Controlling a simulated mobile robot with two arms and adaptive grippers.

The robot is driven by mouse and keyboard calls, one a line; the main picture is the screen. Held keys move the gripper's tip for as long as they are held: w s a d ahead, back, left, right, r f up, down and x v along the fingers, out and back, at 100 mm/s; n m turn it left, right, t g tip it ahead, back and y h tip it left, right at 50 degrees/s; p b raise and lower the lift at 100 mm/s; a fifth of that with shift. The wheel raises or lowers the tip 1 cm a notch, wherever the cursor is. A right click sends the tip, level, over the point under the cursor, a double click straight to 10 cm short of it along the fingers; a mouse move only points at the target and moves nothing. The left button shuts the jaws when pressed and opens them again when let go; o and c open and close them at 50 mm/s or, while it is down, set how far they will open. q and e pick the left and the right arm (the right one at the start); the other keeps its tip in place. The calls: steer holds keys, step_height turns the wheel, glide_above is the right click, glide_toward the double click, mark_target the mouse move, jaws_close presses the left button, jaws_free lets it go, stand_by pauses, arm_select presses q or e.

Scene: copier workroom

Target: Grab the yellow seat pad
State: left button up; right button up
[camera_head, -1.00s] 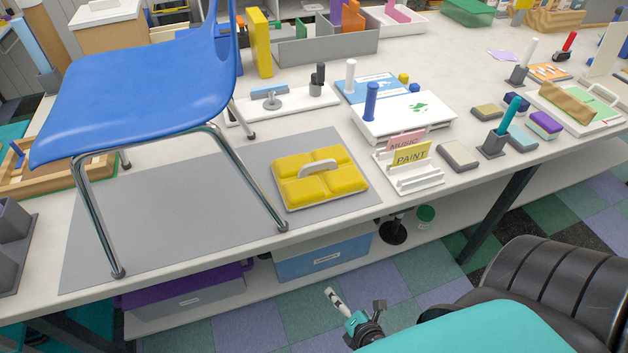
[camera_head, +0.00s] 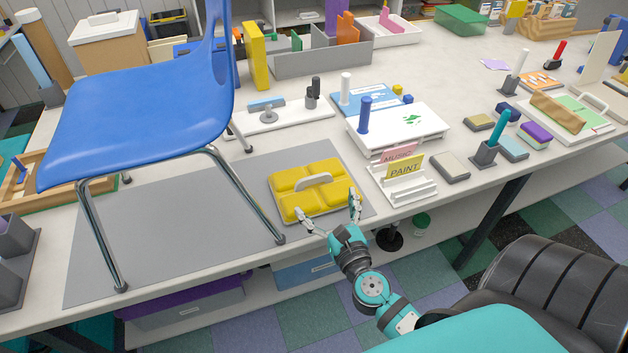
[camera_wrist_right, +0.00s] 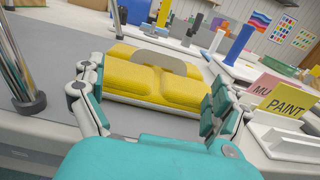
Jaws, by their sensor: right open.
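The yellow seat pad (camera_head: 305,201) lies flat on a grey mat (camera_head: 165,235) on the table, with a grey handle (camera_head: 313,181) across its top. It also shows in the right wrist view (camera_wrist_right: 152,82), straight ahead between the fingers. My right gripper (camera_head: 328,212) is open at the pad's near edge, one finger toward each side of the near corners. My left gripper is not in view.
A blue chair (camera_head: 140,130) stands on the mat left of the pad, one metal leg close to it. Right of the pad is a white card holder (camera_head: 405,188) with MUSIC and PAINT cards. A white board with pegs (camera_head: 278,118) lies behind. A black chair (camera_head: 560,290) is in front.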

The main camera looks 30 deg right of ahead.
mark_target(316, 181)
steer(key=shift+x, duration=0.9)
steer(key=p+x, duration=0.1)
steer(key=x, duration=0.4)
steer(key=shift+s+d+p, duration=0.1)
steer(key=shift+p, duration=0.25)
steer(key=shift+w+f, duration=0.1)
steer(key=shift+w, duration=0.2)
steer(key=shift+s, duration=0.1)
steer(key=shift+c, duration=0.3)
steer(key=c, duration=1.2)
